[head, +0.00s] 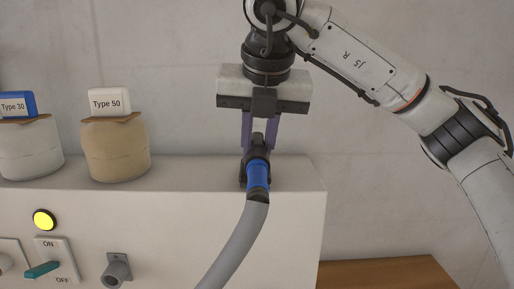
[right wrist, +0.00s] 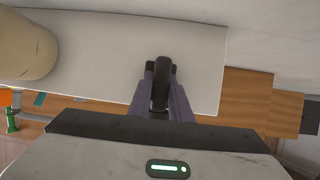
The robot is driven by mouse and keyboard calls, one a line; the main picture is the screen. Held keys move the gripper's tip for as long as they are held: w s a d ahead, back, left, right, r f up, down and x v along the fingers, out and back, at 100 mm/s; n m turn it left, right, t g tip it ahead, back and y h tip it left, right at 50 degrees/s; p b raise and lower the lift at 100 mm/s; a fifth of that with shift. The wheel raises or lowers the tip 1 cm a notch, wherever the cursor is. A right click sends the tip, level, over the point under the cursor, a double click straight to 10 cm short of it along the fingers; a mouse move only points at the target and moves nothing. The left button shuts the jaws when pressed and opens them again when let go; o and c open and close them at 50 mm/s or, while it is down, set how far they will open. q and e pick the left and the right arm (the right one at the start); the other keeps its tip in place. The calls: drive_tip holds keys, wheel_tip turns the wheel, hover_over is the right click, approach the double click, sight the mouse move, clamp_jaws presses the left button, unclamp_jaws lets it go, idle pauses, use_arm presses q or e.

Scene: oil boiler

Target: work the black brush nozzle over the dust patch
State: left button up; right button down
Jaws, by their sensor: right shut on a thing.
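The black brush nozzle (head: 257,150) is at the top of a blue collar (head: 258,175) on a grey hose (head: 238,243) that hangs down past the boiler front. My right gripper (head: 258,142) is shut on the nozzle, with its purple fingers on either side. The nozzle is over the right part of the boiler's top, near the front edge; I cannot tell whether it touches the surface. In the right wrist view the black nozzle (right wrist: 161,78) sits between the fingers. I cannot make out a dust patch in either view. My left gripper is not in view.
The white boiler top (head: 190,172) carries a tan "Type 50" sack (head: 116,152) and a white "Type 30" sack (head: 28,150) at the left. The front has a yellow lamp (head: 44,219) and an ON/OFF switch (head: 42,269). A wooden surface (head: 385,273) lies lower right.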

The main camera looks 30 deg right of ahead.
drive_tip(key=shift+s+a+b, duration=0.45)
drive_tip(key=shift+s+a, duration=0.25)
drive_tip(key=shift+s, duration=0.35)
drive_tip(key=shift+w+d+f+p, duration=0.1)
drive_tip(key=shift+w+d+p, duration=0.1)
drive_tip(key=shift+w+d, duration=0.25)
drive_tip(key=shift+w+d+f+p, duration=0.1)
drive_tip(key=shift+w+d+p, duration=0.1)
drive_tip(key=shift+w, duration=0.35)
drive_tip(key=shift+s+a, duration=0.15)
drive_tip(key=shift+s, duration=0.1)
drive_tip(key=shift+s+a+b, duration=0.3)
drive_tip(key=shift+s+a, duration=0.25)
drive_tip(key=shift+s, duration=0.25)
drive_tip(key=shift+w+d+r, duration=0.15)
drive_tip(key=shift+w+d, duration=0.25)
drive_tip(key=shift+w, duration=0.15)
